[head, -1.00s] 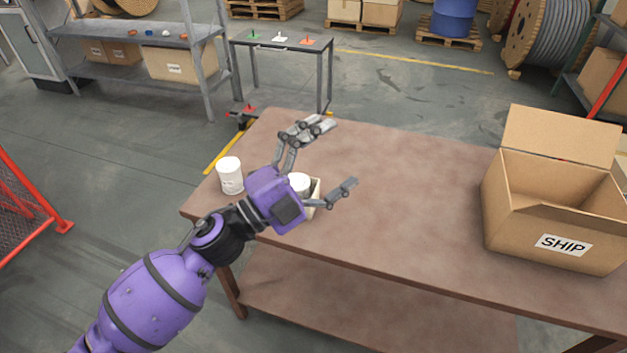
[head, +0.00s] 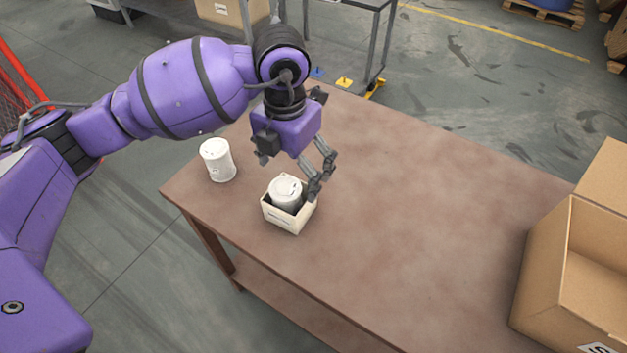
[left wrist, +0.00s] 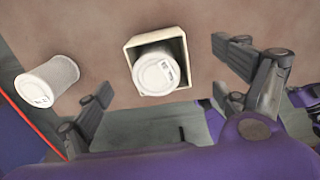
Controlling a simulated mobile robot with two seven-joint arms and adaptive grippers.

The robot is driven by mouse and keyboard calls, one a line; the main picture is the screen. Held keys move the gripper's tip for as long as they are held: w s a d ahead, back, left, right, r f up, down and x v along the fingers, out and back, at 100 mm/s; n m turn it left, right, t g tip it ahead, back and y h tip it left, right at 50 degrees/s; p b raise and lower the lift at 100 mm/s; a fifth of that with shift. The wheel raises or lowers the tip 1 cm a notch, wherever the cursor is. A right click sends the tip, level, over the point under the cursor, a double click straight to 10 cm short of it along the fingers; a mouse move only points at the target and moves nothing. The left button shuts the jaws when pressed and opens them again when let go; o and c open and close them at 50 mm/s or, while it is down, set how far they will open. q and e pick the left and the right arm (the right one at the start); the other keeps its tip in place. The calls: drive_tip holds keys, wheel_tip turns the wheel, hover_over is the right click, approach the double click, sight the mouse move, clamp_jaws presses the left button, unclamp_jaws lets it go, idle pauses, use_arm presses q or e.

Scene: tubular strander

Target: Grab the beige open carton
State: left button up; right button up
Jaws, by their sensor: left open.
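The beige open carton (head: 288,221) stands on the brown table near its front left edge, with a white lidded canister (head: 286,191) inside it. In the left wrist view the carton (left wrist: 132,46) and the canister in it (left wrist: 157,72) lie ahead, between the spread fingers. My left gripper (head: 290,172) is open and empty, just above and behind the carton, pointing down. In the wrist view its fingers (left wrist: 165,90) are wide apart, one on each side of the carton, and no contact shows. My right gripper is not in view.
A large cardboard box (head: 545,275) sits at the table's right. The table's middle (head: 430,200) is clear.

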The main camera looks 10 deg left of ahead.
sight(288, 188)
use_arm(q)
drive_tip(key=f, duration=0.1)
drive_tip(key=s+f, duration=0.1)
drive_tip(key=shift+a+f, duration=0.2)
drive_tip(key=shift+f, duration=0.2)
wheel_tip(288, 188, down, 4)
drive_tip(key=shift+a+r, duration=0.15)
drive_tip(key=shift+f, duration=0.55)
drive_tip(key=shift+c, duration=0.7)
drive_tip(key=c, duration=1.1)
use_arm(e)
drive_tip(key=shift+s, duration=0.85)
use_arm(q)
drive_tip(key=shift+r, duration=0.15)
